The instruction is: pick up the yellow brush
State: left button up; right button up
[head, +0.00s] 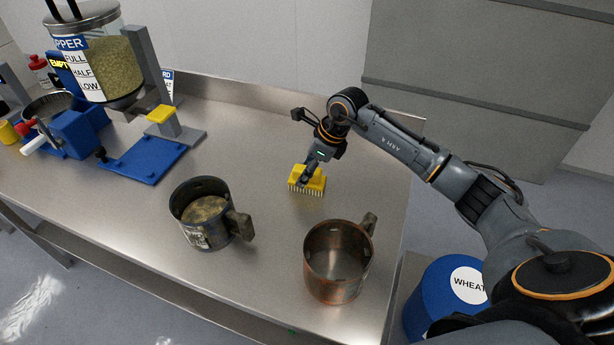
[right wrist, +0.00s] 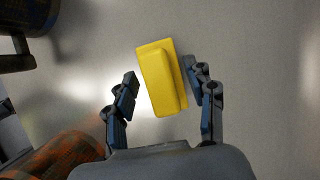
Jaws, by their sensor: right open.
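The yellow brush (head: 308,180) stands on the steel table with its bristles down, near the middle right of the head view. My right gripper (head: 309,172) is at the brush from above. In the right wrist view the brush (right wrist: 161,78) lies between the two open fingers of the right gripper (right wrist: 160,83). The right finger is close beside the brush, and I cannot tell if it touches. A gap shows between the left finger and the brush. My left gripper is in neither view.
A copper mug (head: 335,270) and a dark mug with grainy contents (head: 190,222) stand toward the table's front edge. A hopper of grain (head: 118,65) with a blue base (head: 145,160) is at the left. A blue wheat barrel (head: 432,300) stands beyond the table's right edge.

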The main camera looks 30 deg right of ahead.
aim_at(302, 169)
grip_shut()
dwell(0.3)
jog(key=shift+r+b, duration=0.45)
jog(key=r, duration=0.1)
jog(key=b, duration=0.1)
jog(key=r, duration=0.1)
jog(key=shift+s+r, duration=0.25)
jog(key=shift+r, duration=0.1)
jog(key=s+a+r+b, duration=0.4)
jog(key=s+r, duration=0.5)
jog(key=s, duration=0.3)
jog(key=shift+s+a+r, duration=0.25)
jog(key=shift+s+a, duration=0.1)
jog(key=shift+a, duration=0.2)
